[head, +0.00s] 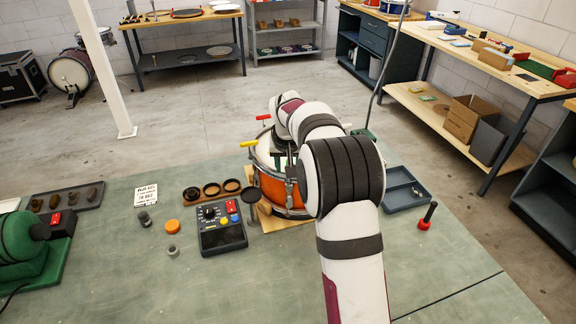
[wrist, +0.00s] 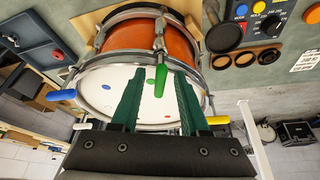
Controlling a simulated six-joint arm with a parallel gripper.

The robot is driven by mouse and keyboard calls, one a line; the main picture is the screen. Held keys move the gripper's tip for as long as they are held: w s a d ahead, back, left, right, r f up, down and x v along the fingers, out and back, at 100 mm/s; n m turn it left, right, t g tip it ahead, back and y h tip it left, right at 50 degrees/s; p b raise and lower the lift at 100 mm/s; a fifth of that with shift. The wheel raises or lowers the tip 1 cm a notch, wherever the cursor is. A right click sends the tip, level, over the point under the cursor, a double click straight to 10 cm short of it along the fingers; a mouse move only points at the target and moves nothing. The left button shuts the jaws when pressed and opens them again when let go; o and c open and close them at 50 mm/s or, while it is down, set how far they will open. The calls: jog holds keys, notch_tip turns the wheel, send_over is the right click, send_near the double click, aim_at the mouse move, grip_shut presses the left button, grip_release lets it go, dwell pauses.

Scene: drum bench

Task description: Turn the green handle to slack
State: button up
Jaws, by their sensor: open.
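The drum (wrist: 135,38) has an orange shell, a metal hoop and a white head. In the wrist view the green handle (wrist: 160,80) sticks out from the rim over the head. My gripper (wrist: 162,71) is open, with one dark green finger on each side of the green handle. I cannot tell whether either finger touches it. In the head view the drum (head: 271,188) stands on the bench, partly covered by my arm. The green handle and my fingers cannot be made out there.
A blue handle (wrist: 62,95) and a yellow handle (wrist: 212,120) also stand at the rim, as does a red handle (head: 264,117). A control box (head: 221,238) is left of the drum. A blue-grey tray (head: 402,203) is to the right.

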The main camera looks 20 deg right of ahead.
jog(key=shift+c, duration=0.3)
grip_shut()
dwell(0.3)
jog(key=n+y, duration=0.2)
jog(key=n, duration=0.2)
jog(key=shift+n, duration=0.4)
jog(key=n, duration=0.2)
jog(key=n+y, duration=0.1)
jog(key=n, duration=0.1)
jog(key=shift+f+n+y, duration=0.1)
jog(key=shift+n+y, duration=0.2)
jog(key=n, duration=0.2)
jog(key=n+g+y, duration=0.1)
jog(key=n, duration=0.1)
jog(key=shift+n+g, duration=0.3)
jog(key=n, duration=0.2)
jog(key=n+g+y, duration=0.1)
jog(key=n, duration=0.1)
jog(key=shift+g, duration=0.3)
jog(key=shift+n, duration=0.5)
